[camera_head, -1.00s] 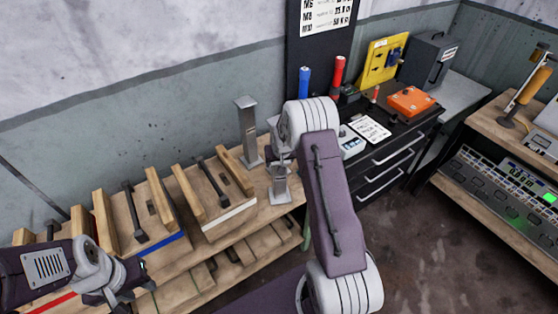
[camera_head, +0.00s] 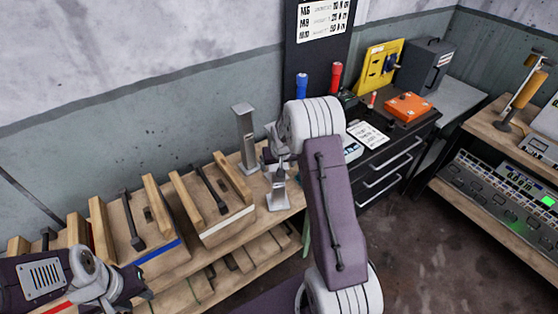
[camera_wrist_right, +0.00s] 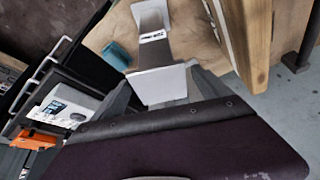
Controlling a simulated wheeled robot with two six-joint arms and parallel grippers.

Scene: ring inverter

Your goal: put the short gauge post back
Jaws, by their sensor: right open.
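The short gauge post (camera_head: 278,191), grey metal with a square foot, stands upright at the right end of the wooden bench. In the right wrist view, a grey post (camera_wrist_right: 153,42) with a small label and a flat end plate shows close up. My right gripper (camera_head: 274,158) is at the short post's upper end, partly hidden by my own arm. Its fingers (camera_wrist_right: 160,92) are open on either side of the plate; contact cannot be told. A taller grey post (camera_head: 245,138) stands behind to the left. My left gripper (camera_head: 138,284) is low at the left, its finger gap unclear.
Wooden racks with dark bars (camera_head: 212,190) fill the bench to the left. A black drawer cabinet (camera_head: 385,165) with an orange case (camera_head: 408,106) stands to the right. A teal object (camera_wrist_right: 117,56) lies near the post in the wrist view.

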